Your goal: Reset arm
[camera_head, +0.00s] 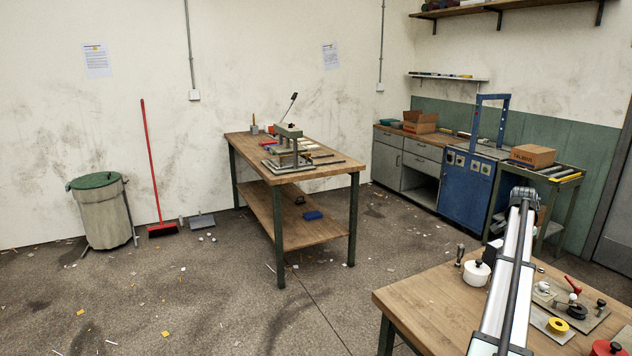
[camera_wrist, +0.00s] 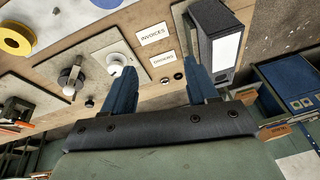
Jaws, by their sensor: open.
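My gripper (camera_wrist: 157,70) shows in the wrist view with its two blue fingers spread wide apart. Nothing is held between the fingers. Beyond the gap lie a wooden surface (camera_wrist: 143,100), a white label reading INVOICES (camera_wrist: 152,35), a second small label (camera_wrist: 163,59) and small dark round pieces (camera_wrist: 165,80). The fingers look apart from these, but the height above the surface is hard to tell. I cannot make out my gripper in the head view.
A wooden table (camera_head: 415,300) at the front right carries a white lidded pot (camera_head: 476,272), a yellow roll (camera_head: 557,325) and plates with knobs. In the wrist view, a black binder (camera_wrist: 204,47) stands close beside the right finger. A workbench (camera_head: 330,171) stands mid-room, with open floor around it.

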